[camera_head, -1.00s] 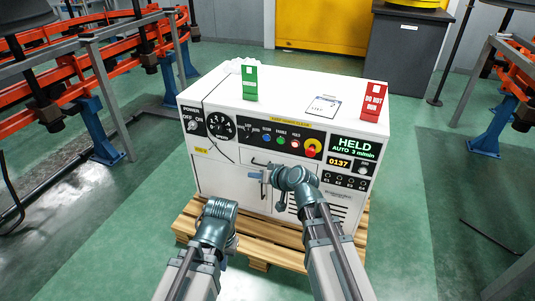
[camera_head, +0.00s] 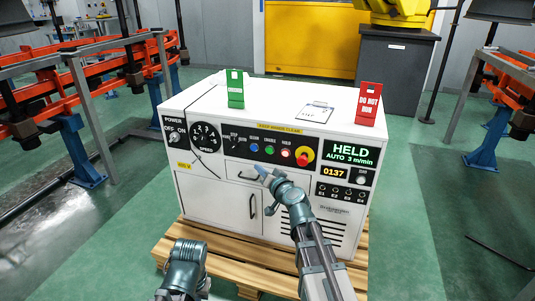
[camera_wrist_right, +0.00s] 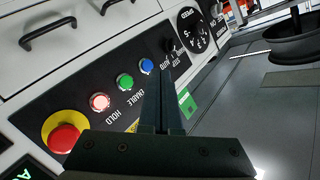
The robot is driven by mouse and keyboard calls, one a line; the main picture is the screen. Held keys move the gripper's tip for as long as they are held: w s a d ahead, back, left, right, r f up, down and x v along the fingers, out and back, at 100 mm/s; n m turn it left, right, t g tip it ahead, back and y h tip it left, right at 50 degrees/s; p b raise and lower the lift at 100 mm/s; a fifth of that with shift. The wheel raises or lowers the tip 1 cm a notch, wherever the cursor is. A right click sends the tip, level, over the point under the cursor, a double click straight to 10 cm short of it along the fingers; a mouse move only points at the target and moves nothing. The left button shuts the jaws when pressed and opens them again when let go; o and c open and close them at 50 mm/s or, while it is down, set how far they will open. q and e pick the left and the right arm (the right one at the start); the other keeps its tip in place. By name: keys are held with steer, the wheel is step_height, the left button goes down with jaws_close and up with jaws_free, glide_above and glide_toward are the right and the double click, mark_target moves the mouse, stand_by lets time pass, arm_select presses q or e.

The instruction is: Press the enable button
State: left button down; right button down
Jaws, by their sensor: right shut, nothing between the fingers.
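The white control cabinet (camera_head: 220,192) faces me with a black button panel on its front. The green button (camera_head: 269,149) sits between a blue and a pale red one; in the right wrist view the green button (camera_wrist_right: 124,82) is labelled ENABLE. My right gripper (camera_head: 262,172) is just in front of the panel, below the blue and green buttons. In the right wrist view the gripper (camera_wrist_right: 165,85) is shut and empty, its fingers beside the green and blue buttons, apart from the green one. My left arm shows at bottom left; its gripper is hidden.
A red emergency knob on a yellow ring (camera_head: 303,156) sits right of the buttons. The display (camera_head: 349,154) reads HELD, AUTO 3 m/min. Green (camera_head: 235,88) and red (camera_head: 369,103) tags stand on top. The cabinet rests on a wooden pallet (camera_head: 236,262).

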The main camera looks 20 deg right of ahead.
steer(key=shift+w, duration=0.1)
steer(key=shift+w+d, duration=0.8)
steer(key=shift+w, duration=0.4)
steer(key=shift+w+d, duration=0.85)
steer(key=shift+w, duration=0.3)
steer(key=shift+w+d, duration=0.8)
steer(key=shift+w, duration=0.4)
steer(key=shift+w+d, duration=0.25)
steer(key=shift+w, duration=0.1)
steer(key=shift+w+d, duration=0.2)
steer(key=shift+w, duration=0.1)
stand_by(0.5)
steer(key=shift+s+a, duration=0.45)
steer(key=shift+s, duration=0.2)
steer(key=shift+s+a, duration=0.7)
steer(key=shift+s, duration=0.35)
steer(key=shift+s+a, duration=0.7)
steer(key=shift+s, duration=0.35)
